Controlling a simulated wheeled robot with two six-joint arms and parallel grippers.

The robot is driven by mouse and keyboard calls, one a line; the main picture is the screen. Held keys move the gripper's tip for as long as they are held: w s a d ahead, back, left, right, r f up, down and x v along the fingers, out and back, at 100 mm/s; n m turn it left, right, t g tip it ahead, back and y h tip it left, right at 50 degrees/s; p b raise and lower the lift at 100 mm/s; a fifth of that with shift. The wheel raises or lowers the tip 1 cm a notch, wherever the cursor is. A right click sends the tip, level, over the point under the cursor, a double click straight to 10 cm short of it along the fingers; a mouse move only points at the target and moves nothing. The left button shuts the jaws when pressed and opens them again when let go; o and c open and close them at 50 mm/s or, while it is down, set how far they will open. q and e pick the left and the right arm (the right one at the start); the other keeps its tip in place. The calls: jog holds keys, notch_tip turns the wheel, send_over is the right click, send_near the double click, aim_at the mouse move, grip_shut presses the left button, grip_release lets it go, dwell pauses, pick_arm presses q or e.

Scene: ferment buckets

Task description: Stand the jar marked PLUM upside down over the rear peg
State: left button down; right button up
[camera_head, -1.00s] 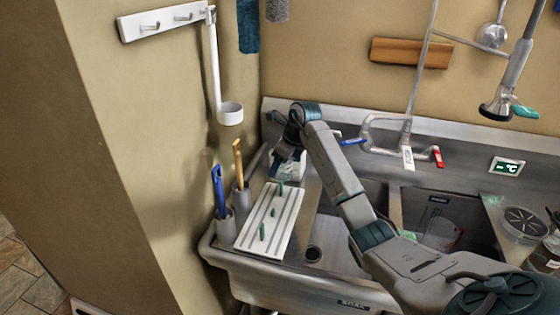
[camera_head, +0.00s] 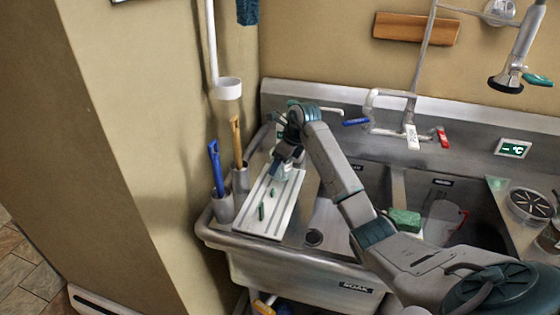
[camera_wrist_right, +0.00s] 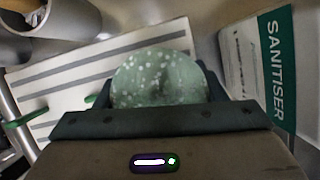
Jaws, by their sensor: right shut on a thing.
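The peg rack (camera_head: 285,205) is a white grooved board on the left drainer of the sink. Two green pegs show on it, a front peg (camera_head: 261,212) and a middle peg (camera_head: 272,193); the rear peg is hidden behind my gripper and what it holds. My right gripper (camera_head: 284,166) is over the rack's rear end, shut on a clear jar. In the right wrist view the jar (camera_wrist_right: 160,80) shows as a round, greenish, speckled surface between the fingers. Its label is not readable, and I cannot tell whether it touches the peg or board. My left gripper is out of view.
Grey holders with a blue brush (camera_head: 216,168) and a wooden-handled tool (camera_head: 237,142) stand left of the rack. A SANITISER container (camera_wrist_right: 260,65) is close right of the jar in the wrist view. A green sponge (camera_head: 404,220) lies by the sink basins.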

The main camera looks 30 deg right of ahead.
jog(key=shift+f+b, duration=0.3)
jog(key=shift+f, duration=0.15)
dwell(0.6)
jog(key=o, duration=1.4)
jog(key=shift+s, duration=0.1)
jog(key=shift+r, duration=0.15)
jog(key=shift+p+v, duration=0.65)
jog(key=shift+v, duration=0.25)
jog(key=shift+d+r, duration=0.1)
jog(key=shift+p+v, duration=0.6)
jog(key=shift+v, duration=0.3)
jog(key=shift+r, duration=0.1)
jog(key=shift+p+v, duration=0.6)
jog(key=shift+v, duration=0.25)
